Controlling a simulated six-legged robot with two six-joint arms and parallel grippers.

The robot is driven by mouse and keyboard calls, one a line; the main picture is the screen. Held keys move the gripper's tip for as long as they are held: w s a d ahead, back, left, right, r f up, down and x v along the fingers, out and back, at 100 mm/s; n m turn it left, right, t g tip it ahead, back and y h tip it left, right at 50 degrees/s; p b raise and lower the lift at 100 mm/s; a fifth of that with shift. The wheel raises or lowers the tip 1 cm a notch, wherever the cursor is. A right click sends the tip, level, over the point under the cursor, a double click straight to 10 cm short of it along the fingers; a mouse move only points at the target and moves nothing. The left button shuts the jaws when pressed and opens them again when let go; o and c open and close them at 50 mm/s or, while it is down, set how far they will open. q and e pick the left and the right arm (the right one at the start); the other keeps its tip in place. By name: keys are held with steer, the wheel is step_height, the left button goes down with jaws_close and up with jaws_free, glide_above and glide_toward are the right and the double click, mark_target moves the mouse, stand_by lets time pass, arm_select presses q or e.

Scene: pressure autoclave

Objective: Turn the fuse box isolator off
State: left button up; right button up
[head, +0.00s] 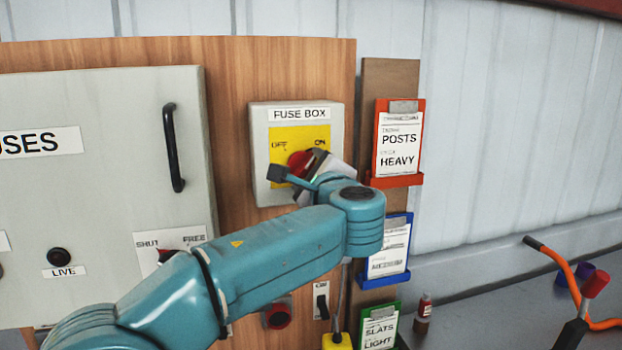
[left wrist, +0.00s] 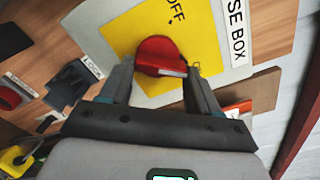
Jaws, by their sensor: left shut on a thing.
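The fuse box isolator is a grey box (head: 257,150) with a yellow plate (head: 290,139) marked OFF at left and ON at right. Its red knob (head: 297,162) is partly covered by my left gripper (head: 305,168) in the head view. In the left wrist view, the red knob (left wrist: 158,52) sits between the two fingers of my left gripper (left wrist: 160,75), which is shut on it. A pale mark shows on the knob's near edge. OFF is readable there; ON is hidden, and I cannot tell exactly which label the knob points to. My right gripper is not in view.
A grey fuse cabinet (head: 90,110) with a black handle (head: 172,148) stands left, with a SHUT/FREE switch below. Card holders (head: 372,181) hang right of the box. A small red-capped bottle (head: 424,308) and an orange bar (head: 568,270) are at lower right.

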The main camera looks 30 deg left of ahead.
arm_select(q)
steer(key=n+b, duration=0.3)
steer(key=shift+f+n, duration=0.15)
steer(key=shift+n, duration=0.15)
steer(key=n+b, duration=0.3)
steer(key=n, duration=0.1)
steer(key=shift+s+n, duration=0.1)
steer(key=shift+n, duration=0.2)
steer(key=n+b, duration=0.2)
steer(key=n, duration=0.2)
steer(key=shift+a, duration=0.1)
steer(key=shift+s+n+b, duration=0.1)
steer(key=shift+n+b, duration=0.7)
steer(key=shift+n, duration=1.1)
steer(key=shift+r, duration=0.2)
steer(key=o, duration=1.1)
steer(key=shift+s+r, duration=0.1)
steer(key=shift+r, duration=0.05)
steer(key=shift+c, duration=0.2)
